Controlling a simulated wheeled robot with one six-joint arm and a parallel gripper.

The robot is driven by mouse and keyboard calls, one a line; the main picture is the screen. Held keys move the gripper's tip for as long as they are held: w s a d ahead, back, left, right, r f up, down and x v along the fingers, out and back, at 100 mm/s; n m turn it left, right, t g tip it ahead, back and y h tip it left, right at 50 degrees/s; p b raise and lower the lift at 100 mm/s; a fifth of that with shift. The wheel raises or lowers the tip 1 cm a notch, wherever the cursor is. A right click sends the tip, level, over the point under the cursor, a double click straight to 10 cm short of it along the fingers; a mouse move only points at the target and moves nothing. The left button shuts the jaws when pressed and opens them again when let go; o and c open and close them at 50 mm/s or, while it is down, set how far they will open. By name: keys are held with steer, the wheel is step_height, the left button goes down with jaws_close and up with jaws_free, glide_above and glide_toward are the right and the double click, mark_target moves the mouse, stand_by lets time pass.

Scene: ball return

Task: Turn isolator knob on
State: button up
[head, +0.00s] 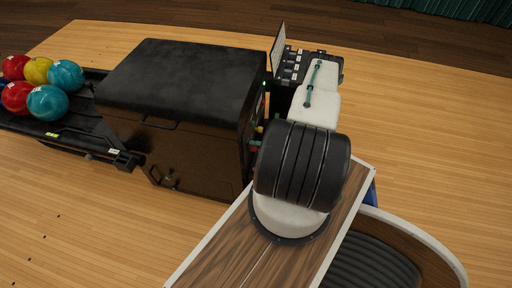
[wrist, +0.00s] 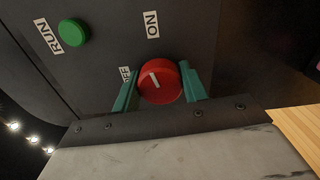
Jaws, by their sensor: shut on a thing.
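The red isolator knob (wrist: 160,83) sits on a dark panel in the wrist view. Its white mark points up and slightly left, between the OFF label (wrist: 124,73) and the ON label (wrist: 152,24). The OFF label is partly hidden by a finger. My gripper (wrist: 160,88) has its two green fingers on either side of the knob and is shut on it. In the head view my arm hides the knob and the fingers.
A green button (wrist: 74,32) with a RUN label (wrist: 48,36) is on the same panel. The black ball return housing (head: 185,80) stands left of my arm. Several coloured balls (head: 47,103) lie on its rack at the far left. Wooden floor (head: 430,120) is clear at right.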

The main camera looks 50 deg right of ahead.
steer(key=shift+m, duration=1.6)
steer(key=o, duration=1)
steer(key=shift+s, duration=0.1)
steer(key=v, duration=0.7)
steer(key=shift+s+d, duration=0.2)
steer(key=shift+s, duration=0.15)
